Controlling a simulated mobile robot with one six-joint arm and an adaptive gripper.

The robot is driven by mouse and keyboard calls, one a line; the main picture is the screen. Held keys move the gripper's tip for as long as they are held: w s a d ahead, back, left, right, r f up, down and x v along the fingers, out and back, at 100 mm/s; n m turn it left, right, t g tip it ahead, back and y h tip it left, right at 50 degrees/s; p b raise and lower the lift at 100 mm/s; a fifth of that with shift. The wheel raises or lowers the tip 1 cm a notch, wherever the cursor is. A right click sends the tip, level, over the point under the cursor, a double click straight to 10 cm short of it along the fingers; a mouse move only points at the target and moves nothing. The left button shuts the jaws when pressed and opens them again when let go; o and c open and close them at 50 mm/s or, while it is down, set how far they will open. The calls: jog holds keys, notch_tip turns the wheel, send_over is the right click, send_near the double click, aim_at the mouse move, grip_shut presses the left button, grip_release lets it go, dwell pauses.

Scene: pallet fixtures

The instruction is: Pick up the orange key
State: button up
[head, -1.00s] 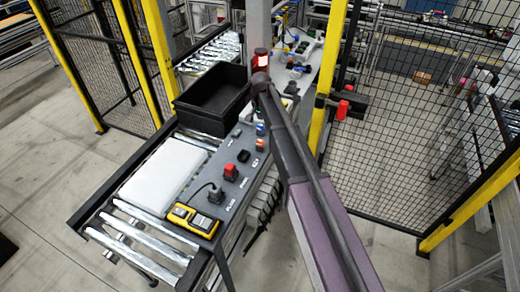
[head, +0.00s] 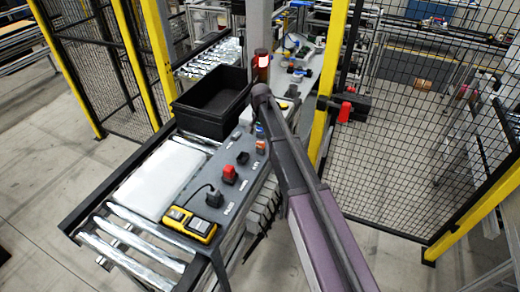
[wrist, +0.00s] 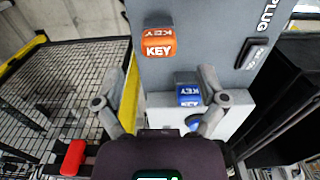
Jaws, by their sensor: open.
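The orange key (wrist: 158,45), a block marked KEY, sits on the grey panel (wrist: 205,45) at the upper middle of the wrist view. In the head view the orange key (head: 260,147) is at the panel's right edge, beside my arm. My gripper (wrist: 158,74) is open and empty. Its fingertips are spread wide and lie lower in the wrist view than the orange key. A blue key (wrist: 188,92) shows between the fingers, close to the right one. In the head view my arm hides the gripper.
The panel also holds a red plug (head: 229,174), a dark plug (head: 213,199) and a yellow meter (head: 190,224). A black bin (head: 213,103) and a white box (head: 170,178) stand on the roller conveyor. Yellow posts and mesh fencing (head: 400,150) stand to the right.

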aim_at(261, 142)
jog(key=f+b, duration=0.3)
jog(key=shift+s+f, duration=0.2)
jog(key=shift+s, duration=0.1)
jog(key=shift+f+b, duration=0.9)
jog(key=shift+b, duration=0.25)
jog(key=c, duration=1.2)
